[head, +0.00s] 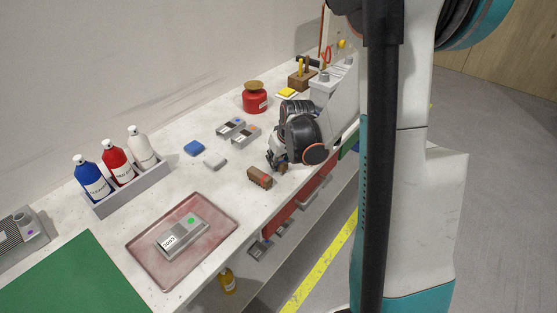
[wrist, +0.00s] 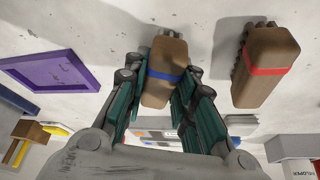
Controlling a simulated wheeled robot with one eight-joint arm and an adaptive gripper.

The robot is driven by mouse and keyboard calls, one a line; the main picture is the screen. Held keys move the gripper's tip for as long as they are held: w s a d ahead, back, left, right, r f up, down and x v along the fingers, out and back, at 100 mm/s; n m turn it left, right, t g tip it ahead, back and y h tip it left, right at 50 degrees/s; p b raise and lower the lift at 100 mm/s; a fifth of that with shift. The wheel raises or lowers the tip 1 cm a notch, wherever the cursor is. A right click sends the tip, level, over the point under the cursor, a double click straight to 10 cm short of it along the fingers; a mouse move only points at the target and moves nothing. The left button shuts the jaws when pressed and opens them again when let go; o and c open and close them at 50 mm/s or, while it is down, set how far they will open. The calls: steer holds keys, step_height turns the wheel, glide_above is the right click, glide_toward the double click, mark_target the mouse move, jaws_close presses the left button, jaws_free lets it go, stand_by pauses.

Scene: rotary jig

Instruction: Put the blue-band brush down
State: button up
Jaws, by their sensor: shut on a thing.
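My gripper (wrist: 168,78) is shut on the blue-band brush (wrist: 168,52), a brown block with a blue stripe around its middle. The fingers press on its two long sides. In the head view my gripper (head: 274,160) is low over the white bench near its front edge, and the held brush is mostly hidden there by the gripper. I cannot tell whether the brush touches the bench. A red-band brush (wrist: 266,68) lies beside it to the right in the wrist view, apart from my fingers; it also shows left of my gripper in the head view (head: 260,177).
A pink tray (head: 140,246) holds a grey device. A bottle rack (head: 130,191) and red canister (head: 255,101) stand behind. A purple frame (wrist: 50,72) is left in the wrist view.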

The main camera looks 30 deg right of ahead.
steer(key=o, duration=0.9)
steer(key=shift+s+f, duration=0.2)
steer(key=shift+f, duration=0.05)
steer(key=shift+o, duration=0.7)
steer(key=shift+w+f, duration=0.15)
steer(key=shift+f, duration=0.05)
steer(key=shift+r, duration=0.1)
steer(key=shift+r, duration=0.1)
steer(key=shift+r+p, duration=0.3)
steer(key=shift+p, duration=0.1)
steer(key=p+v, duration=0.4)
steer(key=v, duration=0.8)
steer(key=shift+p, duration=0.3)
steer(key=shift+w+d+r, duration=0.1)
